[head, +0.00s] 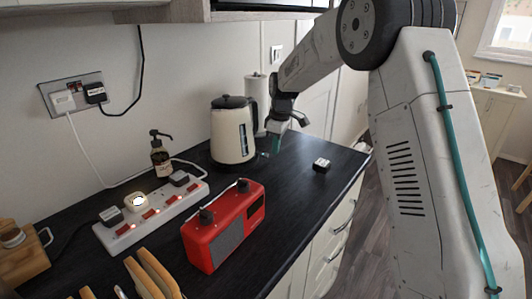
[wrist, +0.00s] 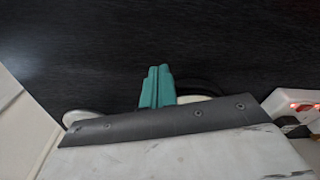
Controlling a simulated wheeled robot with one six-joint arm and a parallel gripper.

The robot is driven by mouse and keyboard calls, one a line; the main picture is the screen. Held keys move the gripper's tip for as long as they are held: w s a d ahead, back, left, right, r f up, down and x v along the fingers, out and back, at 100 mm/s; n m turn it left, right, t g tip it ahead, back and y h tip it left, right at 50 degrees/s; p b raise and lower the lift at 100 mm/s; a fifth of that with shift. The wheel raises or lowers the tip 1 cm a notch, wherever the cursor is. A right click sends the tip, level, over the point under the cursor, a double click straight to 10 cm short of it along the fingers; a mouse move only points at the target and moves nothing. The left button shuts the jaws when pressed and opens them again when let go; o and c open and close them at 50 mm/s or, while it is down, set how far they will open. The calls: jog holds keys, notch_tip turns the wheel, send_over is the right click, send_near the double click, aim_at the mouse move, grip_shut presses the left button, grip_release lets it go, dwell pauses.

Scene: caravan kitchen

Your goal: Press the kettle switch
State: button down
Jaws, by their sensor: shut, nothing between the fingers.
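The cream kettle (head: 230,136) with a black lid and dark handle stands upright on the dark worktop near the wall. A small piece (head: 264,154) shows low on its right side; I cannot tell whether it is the switch. My gripper (head: 276,146) points down just right of the kettle, its teal fingers low over the worktop. Touching or apart is not clear. In the wrist view the teal fingers (wrist: 157,82) are together and empty. Pale and black curved edges show behind them, mostly hidden by my wrist, so I cannot tell the switch there.
A red radio (head: 224,228) and a white power strip (head: 152,216) with plugs lie to the left. A dark soap bottle (head: 160,158) and a paper roll (head: 256,92) stand by the wall. A small black-and-white block (head: 321,165) sits to the right. Worktop between radio and kettle is clear.

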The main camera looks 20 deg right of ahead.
notch_tip(320, 180, up, 8)
jog(key=shift+s+d, duration=0.2)
jog(key=shift+d, duration=0.1)
dwell(0.3)
jog(key=shift+f, duration=0.15)
